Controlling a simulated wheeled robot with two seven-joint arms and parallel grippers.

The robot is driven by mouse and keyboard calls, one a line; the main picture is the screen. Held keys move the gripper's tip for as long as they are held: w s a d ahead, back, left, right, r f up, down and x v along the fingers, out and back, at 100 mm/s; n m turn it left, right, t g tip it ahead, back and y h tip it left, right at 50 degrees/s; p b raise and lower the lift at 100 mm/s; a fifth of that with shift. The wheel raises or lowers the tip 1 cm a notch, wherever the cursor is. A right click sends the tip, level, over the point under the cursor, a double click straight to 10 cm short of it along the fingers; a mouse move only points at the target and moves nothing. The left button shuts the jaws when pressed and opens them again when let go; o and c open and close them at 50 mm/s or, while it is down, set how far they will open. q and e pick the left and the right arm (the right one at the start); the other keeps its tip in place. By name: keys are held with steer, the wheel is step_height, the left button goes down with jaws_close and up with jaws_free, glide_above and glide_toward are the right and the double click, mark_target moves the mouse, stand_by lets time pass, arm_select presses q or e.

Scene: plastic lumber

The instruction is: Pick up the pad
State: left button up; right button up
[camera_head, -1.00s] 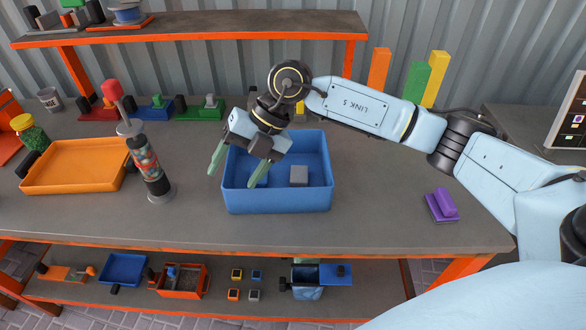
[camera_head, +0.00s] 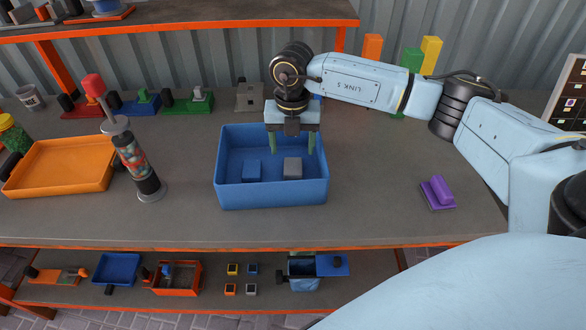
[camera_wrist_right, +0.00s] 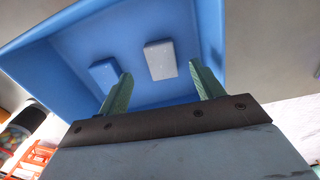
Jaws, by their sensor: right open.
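The task's pad is not plain to single out. A grey block (camera_head: 292,168) and a blue block (camera_head: 252,171) lie in the blue bin (camera_head: 272,196) on the workbench. Both also show in the right wrist view, the grey block (camera_wrist_right: 160,59) and the blue block (camera_wrist_right: 104,73). A purple pad-like piece with a raised grip (camera_head: 438,194) lies on the bench at the right. My right gripper (camera_head: 292,145) is open, its green fingers pointing down over the back of the bin, empty. My left gripper is not in view.
An orange tray (camera_head: 60,168) and a gumball-like dispenser (camera_head: 138,168) stand left of the bin. Coloured fixtures (camera_head: 187,102) line the back, under a raised shelf (camera_head: 180,20). Bench between bin and purple piece is clear.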

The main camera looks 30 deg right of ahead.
mark_target(293, 164)
step_height(293, 164, down, 5)
steer(key=shift+s, duration=0.15)
steer(key=shift+c, duration=0.5)
steer(key=c, duration=1)
